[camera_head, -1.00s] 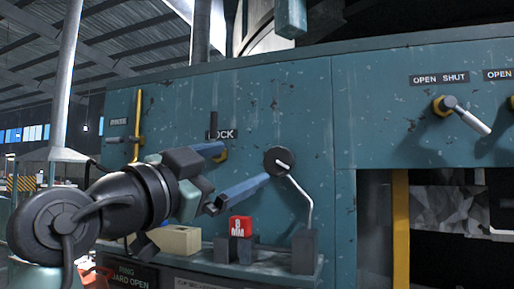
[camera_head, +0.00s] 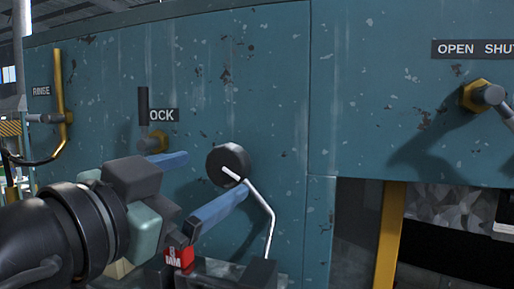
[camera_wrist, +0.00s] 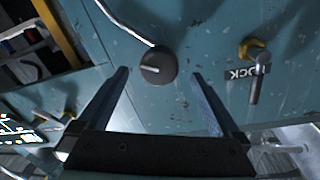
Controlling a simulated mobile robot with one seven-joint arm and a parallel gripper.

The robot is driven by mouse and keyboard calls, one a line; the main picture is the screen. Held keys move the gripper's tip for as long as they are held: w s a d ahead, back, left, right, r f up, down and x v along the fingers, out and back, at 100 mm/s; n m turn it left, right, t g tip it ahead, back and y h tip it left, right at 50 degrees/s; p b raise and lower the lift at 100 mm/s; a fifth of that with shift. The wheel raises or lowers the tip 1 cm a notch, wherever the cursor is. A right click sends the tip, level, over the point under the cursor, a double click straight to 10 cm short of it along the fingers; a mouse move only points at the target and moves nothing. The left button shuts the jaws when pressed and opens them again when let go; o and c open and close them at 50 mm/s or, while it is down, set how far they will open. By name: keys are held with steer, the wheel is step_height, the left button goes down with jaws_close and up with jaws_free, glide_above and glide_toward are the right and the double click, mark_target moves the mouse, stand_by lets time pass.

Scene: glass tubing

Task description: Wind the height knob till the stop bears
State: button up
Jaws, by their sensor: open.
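A round black knob (camera_head: 228,162) sits on the blue-green panel, with a pale bar at its front. It also shows in the wrist view (camera_wrist: 158,68). My gripper (camera_head: 215,174) is open, with two blue fingers. In the wrist view the fingertips (camera_wrist: 161,74) lie to either side of the knob, apart from it, and nothing is held. A thin bent metal rod (camera_head: 268,222) runs from near the knob down to a dark block (camera_head: 260,273). A red block (camera_head: 179,257) with white lettering is partly hidden behind my gripper. I cannot tell which part is the stop.
A black-handled lever (camera_head: 145,118) with a partly covered LOCK label stands left of the knob. A yellow rinse lever (camera_head: 59,100) is further left. The OPEN SHUT lever (camera_head: 487,96) is at right, above an opening with a yellow post (camera_head: 389,235).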

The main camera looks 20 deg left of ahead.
mark_target(222, 168)
steer(key=w, duration=0.1)
steer(key=w+p, duration=0.1)
steer(key=w, duration=0.1)
steer(key=w+p, duration=0.1)
steer(key=shift+w+d+r, duration=0.15)
steer(key=shift+w+d, duration=0.2)
steer(key=shift+w, duration=0.6)
steer(key=shift+d+f, duration=0.1)
steer(key=shift+f, duration=0.1)
steer(key=c, duration=1.3)
